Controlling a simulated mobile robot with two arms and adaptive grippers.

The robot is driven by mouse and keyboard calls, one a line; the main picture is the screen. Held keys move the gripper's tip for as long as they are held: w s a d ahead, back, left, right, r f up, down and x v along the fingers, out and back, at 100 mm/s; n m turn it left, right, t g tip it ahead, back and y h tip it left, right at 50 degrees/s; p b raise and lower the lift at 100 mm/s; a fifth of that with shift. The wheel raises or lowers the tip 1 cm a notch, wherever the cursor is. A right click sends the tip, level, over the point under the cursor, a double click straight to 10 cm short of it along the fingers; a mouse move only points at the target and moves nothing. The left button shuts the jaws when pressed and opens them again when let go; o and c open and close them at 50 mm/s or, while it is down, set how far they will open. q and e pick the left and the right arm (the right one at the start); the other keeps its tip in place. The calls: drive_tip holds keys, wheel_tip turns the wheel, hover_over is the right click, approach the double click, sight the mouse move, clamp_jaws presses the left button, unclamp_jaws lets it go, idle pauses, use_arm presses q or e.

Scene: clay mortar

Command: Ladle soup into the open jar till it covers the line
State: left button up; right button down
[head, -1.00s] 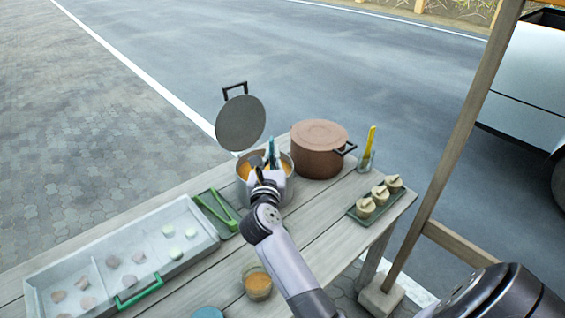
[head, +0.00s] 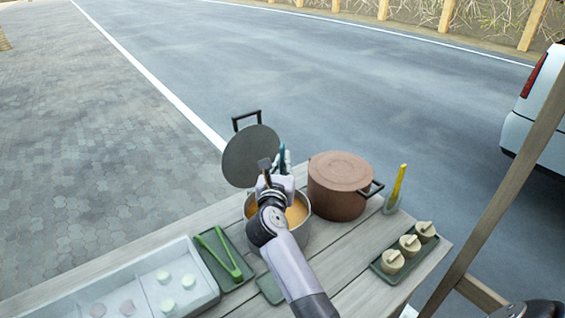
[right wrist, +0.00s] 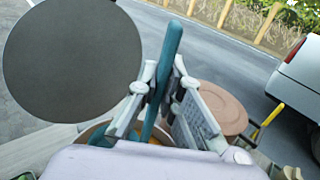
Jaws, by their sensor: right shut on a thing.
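A grey metal pot (head: 299,228) of orange soup (head: 296,212) stands open on the table. A round grey lid (head: 245,157) stands upright behind it and is large in the right wrist view (right wrist: 72,60). My right gripper (head: 277,180) is above the pot, shut on the teal ladle handle (right wrist: 166,65). The handle leans and its lower part runs down toward the soup. The open jar is not visible in the current views. My left gripper is not in view.
A brown lidded pot (head: 338,187) stands close right of the soup pot. Beyond are a glass with a yellow utensil (head: 396,190) and a tray of small lidded jars (head: 378,266). Green tongs (head: 222,254) lie on a tray at left, beside a pale sectioned tray (head: 205,280).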

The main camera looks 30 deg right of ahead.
wheel_tip(320, 180, down, 2)
drive_tip(key=shift+f+b, duration=0.2)
drive_tip(key=shift+b, duration=0.4)
drive_tip(key=shift+f+b, duration=0.65)
drive_tip(key=shift+f, duration=0.1)
wheel_tip(320, 180, down, 5)
drive_tip(key=b, duration=0.4)
drive_tip(key=shift+f, duration=0.2)
drive_tip(key=shift+r, duration=0.1)
wheel_tip(320, 180, up, 11)
drive_tip(key=p, duration=1)
